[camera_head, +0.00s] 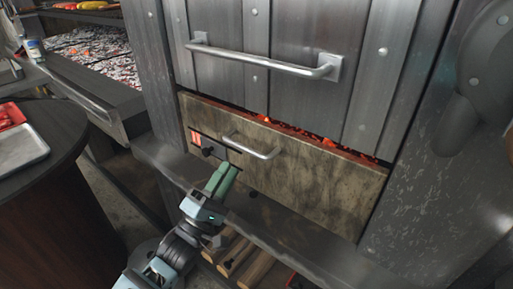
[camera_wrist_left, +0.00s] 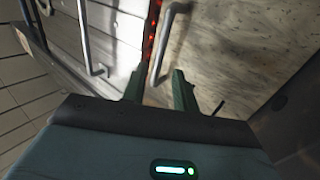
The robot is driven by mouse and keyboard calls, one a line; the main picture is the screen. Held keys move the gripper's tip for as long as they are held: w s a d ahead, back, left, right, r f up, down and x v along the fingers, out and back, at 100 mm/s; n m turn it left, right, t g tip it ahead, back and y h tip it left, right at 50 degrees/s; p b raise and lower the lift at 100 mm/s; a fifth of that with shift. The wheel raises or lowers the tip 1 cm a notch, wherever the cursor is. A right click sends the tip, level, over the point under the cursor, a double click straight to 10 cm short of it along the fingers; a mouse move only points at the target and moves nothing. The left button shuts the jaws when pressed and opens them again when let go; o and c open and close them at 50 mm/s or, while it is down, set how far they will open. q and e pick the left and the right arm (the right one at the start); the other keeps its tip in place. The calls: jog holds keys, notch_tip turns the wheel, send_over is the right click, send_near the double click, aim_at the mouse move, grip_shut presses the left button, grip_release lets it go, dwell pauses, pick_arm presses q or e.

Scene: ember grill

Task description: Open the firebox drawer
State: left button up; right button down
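The firebox drawer (camera_head: 318,192) is a wide, stained tan panel below the upper metal door; it also shows in the wrist view (camera_wrist_left: 245,45). Red embers glow along its top edge. Its metal bar handle (camera_head: 255,149) is near the upper left of the panel, and shows ahead of the fingers in the wrist view (camera_wrist_left: 168,42). My left gripper (camera_head: 226,172) has green fingers and is just below and left of the handle. My right gripper is in neither view.
The upper door (camera_head: 300,35) has a long bar handle (camera_head: 262,60). A grey ledge (camera_head: 300,250) runs below the drawer, with firewood (camera_head: 235,258) under it. A round table (camera_head: 50,135) with a tray stands left.

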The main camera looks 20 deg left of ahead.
aim_at(243, 145)
pick_arm(q)
jog(key=x, duration=0.7)
jog(key=shift+w+d+r, duration=0.15)
jog(key=shift+w+r, duration=0.1)
grip_shut()
